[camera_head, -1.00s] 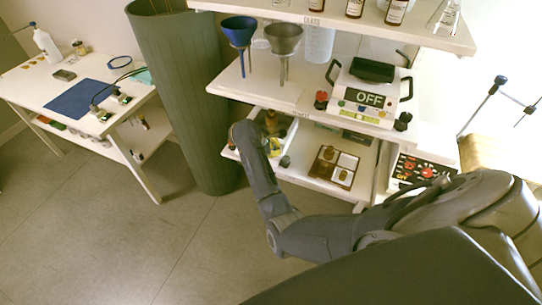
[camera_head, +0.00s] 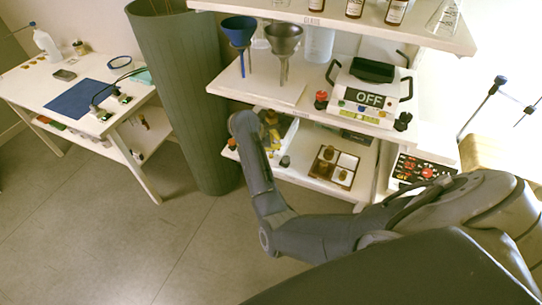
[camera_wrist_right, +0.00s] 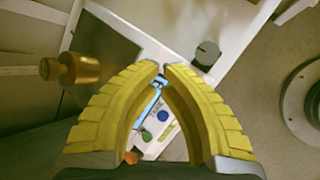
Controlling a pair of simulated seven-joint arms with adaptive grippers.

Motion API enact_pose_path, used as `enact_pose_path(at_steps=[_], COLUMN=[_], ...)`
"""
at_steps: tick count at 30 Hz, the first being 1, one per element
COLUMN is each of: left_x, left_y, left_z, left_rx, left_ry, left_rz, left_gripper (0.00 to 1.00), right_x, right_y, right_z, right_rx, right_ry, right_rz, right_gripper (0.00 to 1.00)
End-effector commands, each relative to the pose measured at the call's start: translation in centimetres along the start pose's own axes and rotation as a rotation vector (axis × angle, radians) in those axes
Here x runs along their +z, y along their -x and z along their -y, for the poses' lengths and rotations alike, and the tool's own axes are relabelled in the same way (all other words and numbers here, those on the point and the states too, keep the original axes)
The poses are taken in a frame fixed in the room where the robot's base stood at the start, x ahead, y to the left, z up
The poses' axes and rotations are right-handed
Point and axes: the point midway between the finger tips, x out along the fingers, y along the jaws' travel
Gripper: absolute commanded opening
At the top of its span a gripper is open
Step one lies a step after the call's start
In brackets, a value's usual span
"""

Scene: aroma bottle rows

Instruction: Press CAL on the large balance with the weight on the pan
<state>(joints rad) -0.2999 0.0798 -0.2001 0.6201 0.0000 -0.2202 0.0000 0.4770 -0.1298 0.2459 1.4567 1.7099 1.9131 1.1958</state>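My right gripper (camera_head: 274,137) reaches in over the lower shelf from the front, partly hidden by its own wrist. In the right wrist view its yellow curved fingers (camera_wrist_right: 163,67) have their tips nearly together, with nothing seen gripped. Beyond them is a white balance (camera_wrist_right: 228,20) with a panel of green, blue and orange buttons. One label seems to read TARE; I cannot make out CAL. A brass weight (camera_wrist_right: 78,68) shows left of the fingers; it also shows in the head view (camera_head: 268,116). I cannot tell whether it rests on the pan. My left gripper is not in view.
A black knob (camera_wrist_right: 207,52) stands beside the fingers. A tray of brown-lidded pieces (camera_head: 334,167) lies right on the lower shelf. Above are two funnels (camera_head: 284,38) and a device reading OFF (camera_head: 368,97). A green column (camera_head: 185,100) stands left; the floor is clear.

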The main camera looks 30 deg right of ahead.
Motion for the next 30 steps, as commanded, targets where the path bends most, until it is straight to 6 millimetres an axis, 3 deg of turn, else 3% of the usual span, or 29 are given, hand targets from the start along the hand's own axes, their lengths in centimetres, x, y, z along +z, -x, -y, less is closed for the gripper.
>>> enact_pose_path(at_steps=[9,30], left_x=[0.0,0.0], left_y=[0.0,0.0], left_z=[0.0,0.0], left_rx=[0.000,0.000], left_ry=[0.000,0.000], left_rz=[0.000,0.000], left_gripper=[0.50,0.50], right_x=[0.8,0.9], right_y=[1.6,1.7], right_z=[-0.8,-0.9], right_rx=[0.000,0.000], right_ry=[0.000,0.001], right_rz=[0.000,0.000], right_gripper=[0.00,0.00])
